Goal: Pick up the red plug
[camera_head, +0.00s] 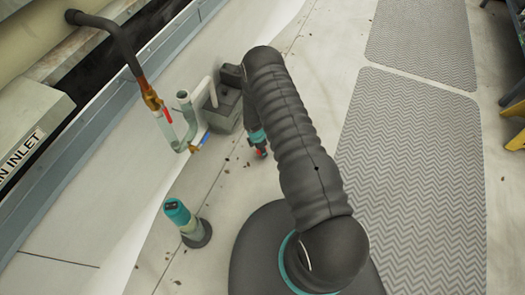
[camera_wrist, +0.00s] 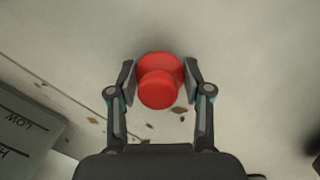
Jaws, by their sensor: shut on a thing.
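The red plug (camera_wrist: 160,82) sits between the two dark fingers of my gripper (camera_wrist: 160,80) in the wrist view, with a finger pressed against each side. The plug is round, with a wide head and a narrower rounded part. In the head view, my gripper (camera_head: 257,139) points down close to the pale roof floor, and a small bit of the red plug (camera_head: 262,153) shows at its tips. I cannot tell whether the plug touches the floor.
A grey box (camera_head: 224,108) stands left of my gripper, beside pipework with a brass valve (camera_head: 152,98) and a blue handle (camera_head: 205,139). A teal-topped cylinder (camera_head: 178,212) stands nearer. Grey chevron mats (camera_head: 415,170) lie on the right. Debris flecks dot the floor.

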